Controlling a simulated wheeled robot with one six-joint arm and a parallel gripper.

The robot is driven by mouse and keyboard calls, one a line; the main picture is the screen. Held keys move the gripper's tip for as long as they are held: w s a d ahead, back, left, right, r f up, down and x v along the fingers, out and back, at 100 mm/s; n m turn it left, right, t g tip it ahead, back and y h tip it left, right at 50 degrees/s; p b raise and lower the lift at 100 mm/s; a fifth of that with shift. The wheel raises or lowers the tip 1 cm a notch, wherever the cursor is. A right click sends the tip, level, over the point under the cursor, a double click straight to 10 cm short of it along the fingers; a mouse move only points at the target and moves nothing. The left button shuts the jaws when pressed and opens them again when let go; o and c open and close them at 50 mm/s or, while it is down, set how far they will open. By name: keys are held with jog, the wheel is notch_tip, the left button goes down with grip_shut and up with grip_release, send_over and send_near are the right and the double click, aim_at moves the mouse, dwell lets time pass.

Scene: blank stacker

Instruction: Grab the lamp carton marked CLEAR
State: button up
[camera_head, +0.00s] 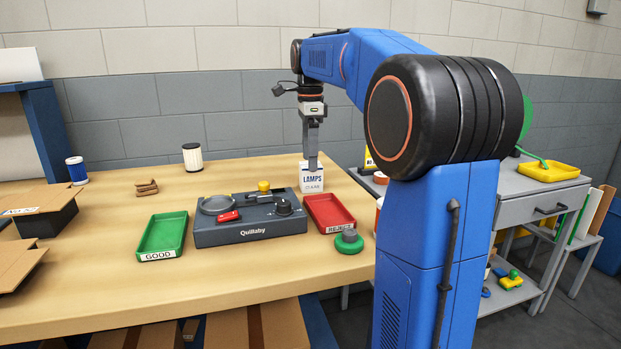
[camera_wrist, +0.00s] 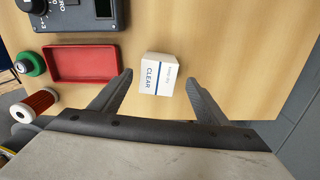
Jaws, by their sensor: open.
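The lamp carton (camera_head: 311,180) is a small white box with LAMPS and a second line of print on its front in the head view. It stands on the wooden table behind the red tray. In the wrist view the white carton (camera_wrist: 159,74) reads CLEAR beside a blue stripe. My gripper (camera_head: 312,165) points down at the carton in the head view and overlaps its top. In the wrist view my gripper (camera_wrist: 160,77) is open, with one finger on each side of the carton and a gap to both. No contact shows.
The red REJECT tray (camera_head: 328,214) lies close to the carton, with the dark Quillaby device (camera_head: 250,220) and green GOOD tray (camera_head: 163,234) further left. A green round object (camera_head: 349,241) sits near the table edge. Bare table lies right of the carton in the wrist view.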

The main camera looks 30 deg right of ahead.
aim_at(311, 174)
jog(key=shift+s+f, duration=0.15)
jog(key=shift+f, duration=2.9)
jog(key=shift+c, duration=0.6)
jog(key=c, duration=1)
